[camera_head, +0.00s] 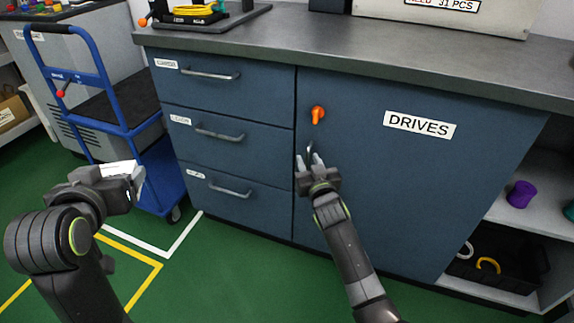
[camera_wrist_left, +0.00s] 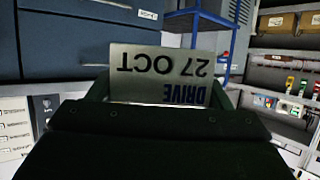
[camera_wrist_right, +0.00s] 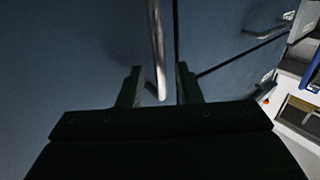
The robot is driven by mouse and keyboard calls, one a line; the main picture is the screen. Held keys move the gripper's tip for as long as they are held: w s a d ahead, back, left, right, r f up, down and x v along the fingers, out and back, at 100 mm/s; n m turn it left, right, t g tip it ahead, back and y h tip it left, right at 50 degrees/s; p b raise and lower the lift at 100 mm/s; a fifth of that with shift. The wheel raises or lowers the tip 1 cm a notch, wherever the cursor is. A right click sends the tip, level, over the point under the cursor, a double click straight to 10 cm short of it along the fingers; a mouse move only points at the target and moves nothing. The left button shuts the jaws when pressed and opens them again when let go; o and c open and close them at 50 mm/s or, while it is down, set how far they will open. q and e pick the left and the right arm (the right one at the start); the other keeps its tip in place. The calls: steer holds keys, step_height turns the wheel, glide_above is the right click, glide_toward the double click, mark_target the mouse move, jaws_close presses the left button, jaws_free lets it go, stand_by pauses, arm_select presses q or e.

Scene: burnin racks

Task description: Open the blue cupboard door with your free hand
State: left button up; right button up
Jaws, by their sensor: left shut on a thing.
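The blue cupboard door (camera_head: 400,190), labelled DRIVES, is closed in the head view, with an orange knob or latch (camera_head: 318,115) near its upper left. A metal handle (camera_head: 309,152) stands on its left side, below the orange part. In the right wrist view the handle (camera_wrist_right: 157,50) comes down between the two open fingers (camera_wrist_right: 158,85), with a gap on each side. My left gripper (camera_head: 135,175) is shut on a drive (camera_wrist_left: 160,75) marked DRIVE 27 OCT, held away from the cupboard at the left.
Three blue drawers (camera_head: 225,135) with bar handles are left of the door. A blue cart (camera_head: 110,110) stands further left. Open shelves at the right hold a purple item (camera_head: 521,194) and a black bin (camera_head: 500,262). Green floor is clear in front.

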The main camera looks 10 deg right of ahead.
jaws_close()
arm_select(q)
steer(key=shift+r, duration=0.1)
arm_select(e)
steer(key=shift+r, duration=0.1)
stand_by(0.3)
